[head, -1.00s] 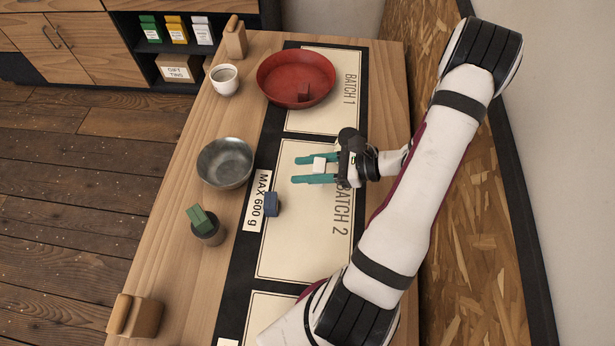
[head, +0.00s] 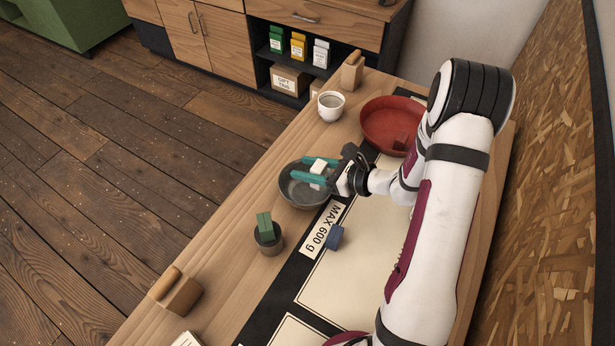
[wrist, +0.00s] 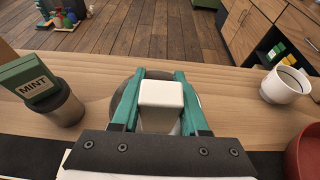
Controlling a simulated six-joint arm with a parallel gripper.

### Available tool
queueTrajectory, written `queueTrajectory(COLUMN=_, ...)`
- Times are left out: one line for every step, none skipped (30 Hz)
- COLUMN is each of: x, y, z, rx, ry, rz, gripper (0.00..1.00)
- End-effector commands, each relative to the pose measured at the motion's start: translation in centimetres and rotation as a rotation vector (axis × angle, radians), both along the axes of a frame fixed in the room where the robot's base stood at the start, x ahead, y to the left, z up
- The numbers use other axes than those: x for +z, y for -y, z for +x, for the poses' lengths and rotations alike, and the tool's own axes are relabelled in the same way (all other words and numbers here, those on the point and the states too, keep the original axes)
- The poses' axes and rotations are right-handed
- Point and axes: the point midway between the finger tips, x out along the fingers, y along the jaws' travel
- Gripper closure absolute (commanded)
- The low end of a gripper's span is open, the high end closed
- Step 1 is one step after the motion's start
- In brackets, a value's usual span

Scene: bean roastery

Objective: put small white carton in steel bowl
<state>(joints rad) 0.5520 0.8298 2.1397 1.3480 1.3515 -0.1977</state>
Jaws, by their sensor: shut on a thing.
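My gripper (head: 311,177) has teal fingers shut on the small white carton (head: 318,166). In the head view the carton and fingertips overlap the steel bowl (head: 290,193), seemingly above it. In the wrist view the carton (wrist: 161,97) sits between the two fingers (wrist: 158,100). The bowl shows there only as grey edges (wrist: 118,98) behind the fingers. Its inside is mostly hidden in that view, so the carton's height over it is hard to tell.
A dark cup holding a green box (head: 264,222) stands near the bowl, with a blue block (head: 334,237) beside the MAX 600 g label. A white cup (head: 331,106) and a red dish (head: 385,120) holding a dark red block are farther back. Bare wood (head: 225,240) lies left of the cup.

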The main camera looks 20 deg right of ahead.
Motion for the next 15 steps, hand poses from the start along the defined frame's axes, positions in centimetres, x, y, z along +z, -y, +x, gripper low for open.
queueTrajectory(x=-0.7, y=-0.2, z=0.1, rx=0.001, ry=-0.003, rz=0.002, gripper=1.0)
queueTrajectory(x=-1.3, y=-0.2, z=0.1, rx=-0.001, ry=-0.005, rz=0.003, gripper=1.0)
queueTrajectory(x=-2.2, y=-0.3, z=0.1, rx=-0.002, ry=-0.006, rz=0.003, gripper=1.0)
queueTrajectory(x=-2.8, y=-0.2, z=0.1, rx=-0.001, ry=-0.006, rz=0.003, gripper=1.0)
queueTrajectory(x=-3.3, y=-0.2, z=0.1, rx=-0.001, ry=-0.004, rz=0.003, gripper=1.0)
queueTrajectory(x=-3.8, y=-0.2, z=0.1, rx=-0.001, ry=-0.004, rz=0.003, gripper=1.0)
queueTrajectory(x=-4.0, y=-0.2, z=0.1, rx=-0.001, ry=-0.003, rz=0.001, gripper=1.0)
queueTrajectory(x=-4.2, y=-0.2, z=0.1, rx=-0.001, ry=-0.002, rz=0.001, gripper=1.0)
queueTrajectory(x=-4.2, y=-0.2, z=0.1, rx=0.0, ry=-0.001, rz=0.0, gripper=1.0)
queueTrajectory(x=-4.2, y=-0.2, z=0.1, rx=0.0, ry=-0.001, rz=0.0, gripper=1.0)
queueTrajectory(x=-4.2, y=-0.2, z=0.1, rx=0.0, ry=-0.001, rz=0.0, gripper=1.0)
queueTrajectory(x=-4.1, y=-0.2, z=0.1, rx=0.0, ry=-0.001, rz=0.0, gripper=1.0)
queueTrajectory(x=-4.1, y=-0.2, z=0.1, rx=0.0, ry=-0.001, rz=0.0, gripper=1.0)
queueTrajectory(x=-4.2, y=-0.2, z=0.1, rx=0.0, ry=-0.001, rz=0.0, gripper=1.0)
queueTrajectory(x=-4.2, y=-0.2, z=0.1, rx=0.0, ry=-0.001, rz=0.0, gripper=1.0)
